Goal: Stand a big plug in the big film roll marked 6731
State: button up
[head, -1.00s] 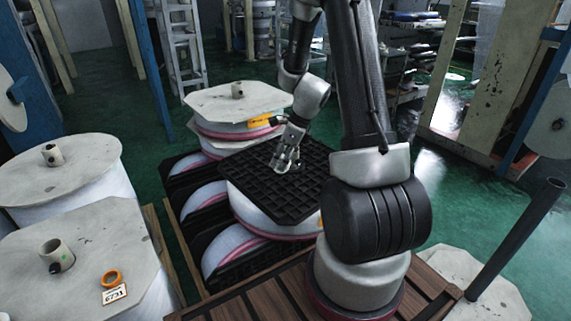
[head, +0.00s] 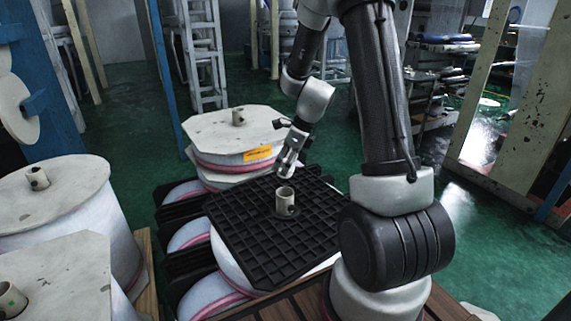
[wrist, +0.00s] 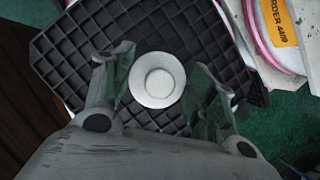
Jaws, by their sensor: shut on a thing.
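My gripper (head: 289,165) is above the black grid board on the film stack. In the wrist view a pale round plug (wrist: 158,80), seen end-on with an inner ring, lies between the fingers of my gripper (wrist: 160,90), which is shut on it.
The black grid board (head: 235,235) lies over stacked rolls. Another big roll (head: 75,190) stands at left. A stack with a pale octagonal board (head: 205,130) and orange label stands behind. Wooden slats (head: 300,300) lie in front.

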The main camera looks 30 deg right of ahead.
jog(key=shift+s+f, duration=0.1)
jog(key=shift+f, duration=2.8)
jog(key=shift+f, duration=1.45)
jog(key=o, duration=1.1)
jog(key=shift+r, duration=0.1)
jog(key=v, duration=1.1)
jog(key=shift+s+r, duration=0.1)
jog(key=shift+r, duration=0.3)
